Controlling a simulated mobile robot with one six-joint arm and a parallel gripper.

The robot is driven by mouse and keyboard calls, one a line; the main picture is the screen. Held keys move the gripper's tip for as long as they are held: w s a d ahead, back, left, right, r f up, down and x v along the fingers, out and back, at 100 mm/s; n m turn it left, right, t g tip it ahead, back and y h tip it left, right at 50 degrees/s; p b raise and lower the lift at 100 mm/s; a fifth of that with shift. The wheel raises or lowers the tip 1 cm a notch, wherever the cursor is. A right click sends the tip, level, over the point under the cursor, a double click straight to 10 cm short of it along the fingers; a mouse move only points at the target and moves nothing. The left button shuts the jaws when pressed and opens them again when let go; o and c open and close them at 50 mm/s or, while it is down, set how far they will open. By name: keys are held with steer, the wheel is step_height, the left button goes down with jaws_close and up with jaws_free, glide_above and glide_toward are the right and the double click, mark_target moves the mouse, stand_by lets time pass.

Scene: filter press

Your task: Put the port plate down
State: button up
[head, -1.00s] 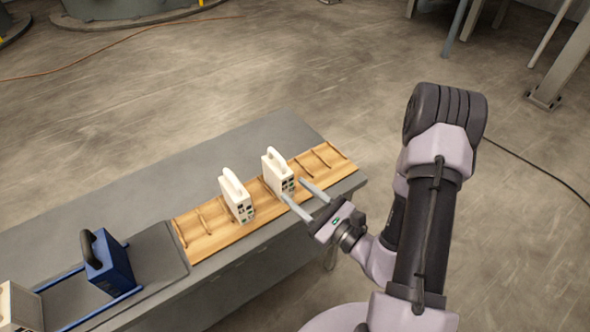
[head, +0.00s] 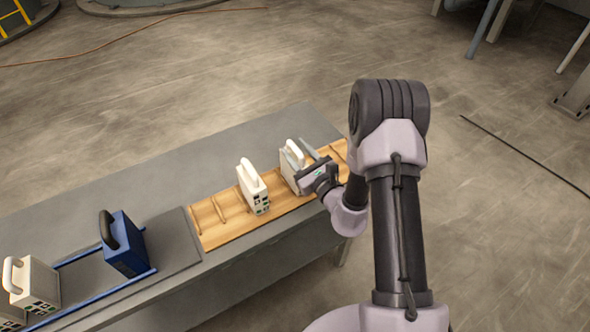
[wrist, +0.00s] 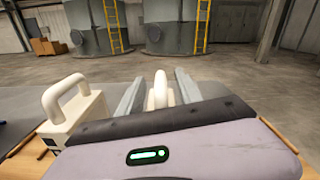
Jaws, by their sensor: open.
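Two white plates with loop handles and dark port marks stand upright in a slotted wooden rack (head: 207,238). My gripper (head: 297,142) is open at the right white plate (head: 287,179), its fingers near handle height. In the wrist view, that plate's handle (wrist: 160,92) shows between the two spread fingers (wrist: 157,78), with a gap on each side. The plate's lower part is hidden there by my gripper's body. The left white plate (head: 252,187) stands apart in the rack; it also shows in the wrist view (wrist: 72,113).
A blue plate (head: 123,245) with a black handle stands between blue rails (head: 90,253) at left. More white plates (head: 35,283) stand at the far left. The grey bench top (head: 150,172) behind the rack is clear. The floor beyond is open.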

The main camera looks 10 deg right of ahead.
jaws_close()
stand_by(1.4)
